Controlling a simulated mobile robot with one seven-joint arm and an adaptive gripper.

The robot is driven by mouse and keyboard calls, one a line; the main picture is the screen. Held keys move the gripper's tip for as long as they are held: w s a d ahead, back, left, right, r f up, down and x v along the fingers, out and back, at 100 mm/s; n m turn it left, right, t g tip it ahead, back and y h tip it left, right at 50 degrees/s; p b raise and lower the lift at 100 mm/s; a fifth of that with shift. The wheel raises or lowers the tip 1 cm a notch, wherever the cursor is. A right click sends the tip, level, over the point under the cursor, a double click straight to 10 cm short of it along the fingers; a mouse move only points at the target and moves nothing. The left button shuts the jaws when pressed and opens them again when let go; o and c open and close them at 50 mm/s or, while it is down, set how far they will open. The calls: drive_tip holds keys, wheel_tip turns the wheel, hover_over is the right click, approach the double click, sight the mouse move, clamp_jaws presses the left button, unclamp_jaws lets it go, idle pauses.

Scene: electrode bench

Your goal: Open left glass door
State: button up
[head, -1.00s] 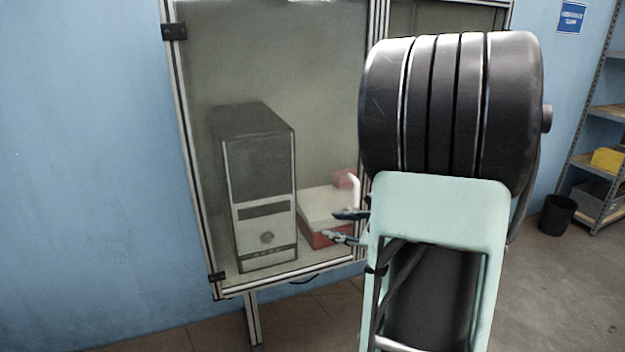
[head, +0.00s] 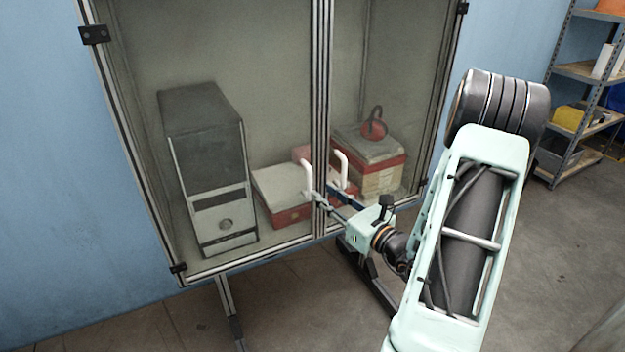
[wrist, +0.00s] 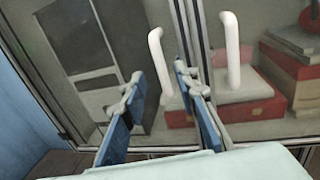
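The left glass door (head: 135,95) of the cabinet looks shut, with dark hinges on its left edge. Its white bar handle (head: 307,176) stands near the middle post; it also shows in the wrist view (wrist: 160,65). The right door's white handle (head: 343,166) is just right of it, also in the wrist view (wrist: 232,50). My gripper (head: 326,196) is in front of the doors near the handles' lower ends. In the wrist view my gripper (wrist: 157,82) is open, and the left handle appears between its blue fingers. I cannot tell whether they touch it.
Behind the glass are a dark computer tower (head: 207,150), a red and white box (head: 282,193) and a stack of boxes (head: 372,155). The middle post (head: 321,80) is close to my fingers. A shelf rack (head: 575,95) stands at right. Floor in front is clear.

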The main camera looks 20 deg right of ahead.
sight(310, 182)
drive_tip(key=x, duration=0.7)
drive_tip(key=shift+w+p, duration=0.1)
drive_tip(key=shift+p, duration=0.3)
clamp_jaws()
